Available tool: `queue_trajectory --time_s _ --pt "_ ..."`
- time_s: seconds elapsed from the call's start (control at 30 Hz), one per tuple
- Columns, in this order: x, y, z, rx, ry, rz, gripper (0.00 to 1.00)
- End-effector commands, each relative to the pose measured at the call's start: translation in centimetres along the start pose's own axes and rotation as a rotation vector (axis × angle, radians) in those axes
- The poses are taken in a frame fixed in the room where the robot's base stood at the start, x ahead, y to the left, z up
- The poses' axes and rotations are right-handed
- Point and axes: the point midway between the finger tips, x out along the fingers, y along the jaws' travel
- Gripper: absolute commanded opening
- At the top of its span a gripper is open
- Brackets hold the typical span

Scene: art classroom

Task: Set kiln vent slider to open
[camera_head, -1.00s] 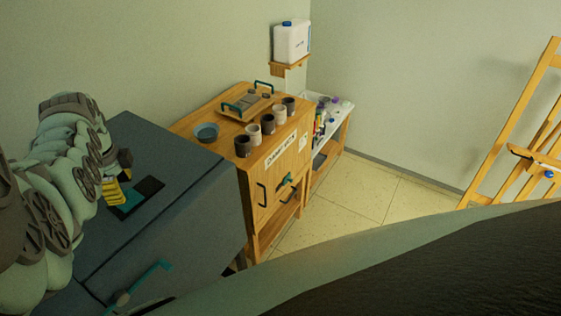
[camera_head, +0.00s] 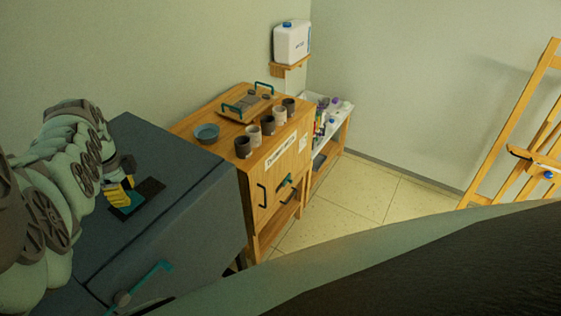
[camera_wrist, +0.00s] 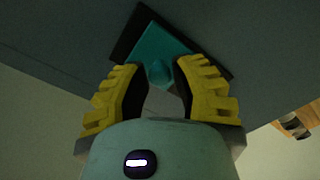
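The kiln is the large dark grey box (camera_head: 175,225) at the left in the head view. On its top lies a dark vent plate (camera_head: 152,187) with a teal slider (camera_head: 127,211) at its near-left part, partly hidden by my gripper (camera_head: 121,203). My gripper (camera_wrist: 158,68) is open, with visible gaps on both sides of the knob.
A teal handle (camera_head: 150,283) sticks out from the kiln's front. A wooden cabinet (camera_head: 222,137) beside the kiln carries several cups, a blue bowl (camera_head: 207,133) and a tray with teal handles (camera_head: 247,104). A wooden easel (camera_head: 515,135) stands at the right; floor between is clear.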

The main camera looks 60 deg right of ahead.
Motion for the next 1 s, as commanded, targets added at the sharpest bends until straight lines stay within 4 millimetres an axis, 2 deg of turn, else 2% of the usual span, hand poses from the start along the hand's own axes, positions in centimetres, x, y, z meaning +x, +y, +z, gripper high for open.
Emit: queue_trajectory --time_s 0.03,0.2,0.63,1.0 --pt "0.0 0.0 -0.1 0.002 0.0 0.0 0.18" --pt "0.0 0.0 -0.1 0.001 0.0 0.0 0.0" --pt "0.3 -0.3 -0.2 0.001 0.001 -0.001 0.0" --pt "0.7 -3.2 -2.9 0.0 0.0 -0.003 0.0"
